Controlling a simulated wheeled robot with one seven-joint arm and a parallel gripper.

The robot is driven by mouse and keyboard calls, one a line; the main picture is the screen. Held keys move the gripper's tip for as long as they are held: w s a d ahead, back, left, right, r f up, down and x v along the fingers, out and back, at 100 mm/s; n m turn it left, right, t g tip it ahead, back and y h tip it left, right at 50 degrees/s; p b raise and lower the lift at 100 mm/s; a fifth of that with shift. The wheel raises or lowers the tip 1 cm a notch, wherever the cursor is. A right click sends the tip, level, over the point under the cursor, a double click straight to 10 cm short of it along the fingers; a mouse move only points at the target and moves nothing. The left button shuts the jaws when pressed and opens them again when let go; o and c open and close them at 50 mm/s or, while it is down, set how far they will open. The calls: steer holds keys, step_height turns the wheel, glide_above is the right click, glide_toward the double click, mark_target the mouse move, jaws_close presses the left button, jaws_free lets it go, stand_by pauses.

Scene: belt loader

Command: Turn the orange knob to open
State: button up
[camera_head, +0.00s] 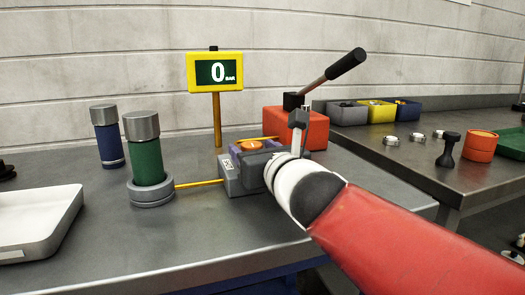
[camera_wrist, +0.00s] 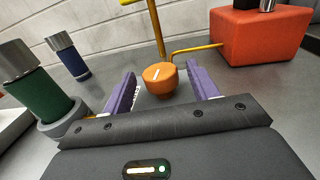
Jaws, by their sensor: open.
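The orange knob (camera_wrist: 159,78) has a white line on its top and sits between and slightly beyond my gripper's purple fingers in the wrist view. In the head view the knob (camera_head: 249,145) shows just past my gripper (camera_head: 250,149), partly hidden by it. My gripper (camera_wrist: 158,92) is open, with a finger on each side of the knob. A gap shows between each finger and the knob, so they look apart. A yellow-framed display (camera_head: 215,72) on a yellow post reads 0 BAR.
A green cylinder (camera_head: 146,158) in a grey ring base and a blue cylinder (camera_head: 108,136) stand on the left. A red box (camera_head: 283,120) with a black-handled lever stands behind my gripper. A white tray (camera_head: 38,223) lies at the front left. Yellow pipes run along the table.

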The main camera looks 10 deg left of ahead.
steer(key=c, duration=1)
steer(key=shift+r+n+g+y, duration=0.2)
steer(key=shift+n+g+y, duration=0.15)
steer(key=shift+y, duration=0.25)
steer(key=shift+n+g, duration=0.25)
steer(key=shift+f+y, duration=0.1)
steer(key=shift+y, duration=0.2)
steer(key=shift+w+d, duration=0.1)
steer(key=o, duration=1)
steer(key=v, duration=0.7)
steer(key=shift+s+d, duration=0.3)
